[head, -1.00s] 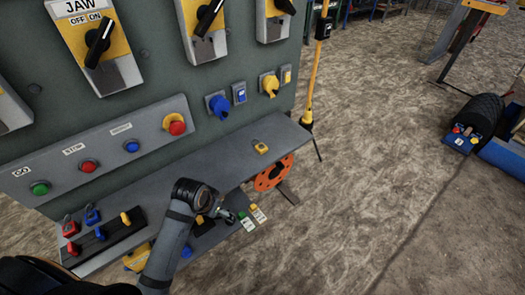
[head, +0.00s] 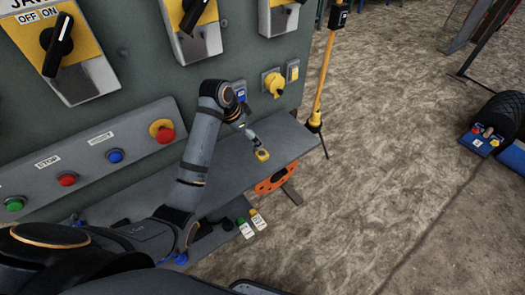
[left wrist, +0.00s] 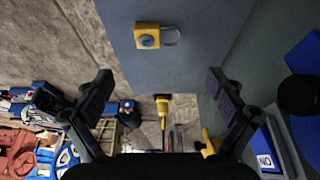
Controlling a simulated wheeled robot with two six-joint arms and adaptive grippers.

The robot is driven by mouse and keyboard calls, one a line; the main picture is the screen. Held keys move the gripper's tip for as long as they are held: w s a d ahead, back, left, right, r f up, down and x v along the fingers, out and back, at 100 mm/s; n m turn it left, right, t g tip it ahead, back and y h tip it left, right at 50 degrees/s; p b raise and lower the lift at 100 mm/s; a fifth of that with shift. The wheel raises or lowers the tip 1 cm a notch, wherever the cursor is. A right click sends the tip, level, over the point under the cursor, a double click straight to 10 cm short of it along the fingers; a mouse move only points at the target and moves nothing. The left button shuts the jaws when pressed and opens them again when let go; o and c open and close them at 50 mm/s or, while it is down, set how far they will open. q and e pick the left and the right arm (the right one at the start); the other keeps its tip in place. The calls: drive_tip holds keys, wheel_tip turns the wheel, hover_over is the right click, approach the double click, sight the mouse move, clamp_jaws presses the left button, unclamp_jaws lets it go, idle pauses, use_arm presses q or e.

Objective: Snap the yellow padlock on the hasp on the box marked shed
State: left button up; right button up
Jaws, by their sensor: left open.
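The yellow padlock (head: 262,154) lies on the grey shelf (head: 238,178) near its right end. In the left wrist view the padlock (left wrist: 147,37) lies flat beyond my fingertips, its shackle pointing right. My left gripper (head: 251,138) is just above and beside it in the head view. In the left wrist view the gripper (left wrist: 162,92) has its fingers wide apart with nothing between them. No label reading shed is in view; the switch boxes' tops are cut off. My right gripper is not in view.
Switch boxes with black handles (head: 58,45) are on the green panel above the shelf. Below them are buttons, including a red one (head: 163,131), and a yellow plug (head: 273,84).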

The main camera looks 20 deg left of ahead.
sight(260, 151)
use_arm(q)
drive_tip(key=x, duration=0.4)
drive_tip(key=shift+s+f, duration=0.1)
drive_tip(key=shift+f, duration=0.3)
drive_tip(key=x, duration=0.5)
drive_tip(key=shift+s+d+f, duration=0.1)
drive_tip(key=shift+s+f, duration=0.1)
drive_tip(key=shift+s, duration=0.1)
drive_tip(key=c, duration=1.3)
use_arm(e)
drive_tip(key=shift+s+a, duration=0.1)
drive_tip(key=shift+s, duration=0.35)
use_arm(q)
drive_tip(key=shift+r, duration=0.15)
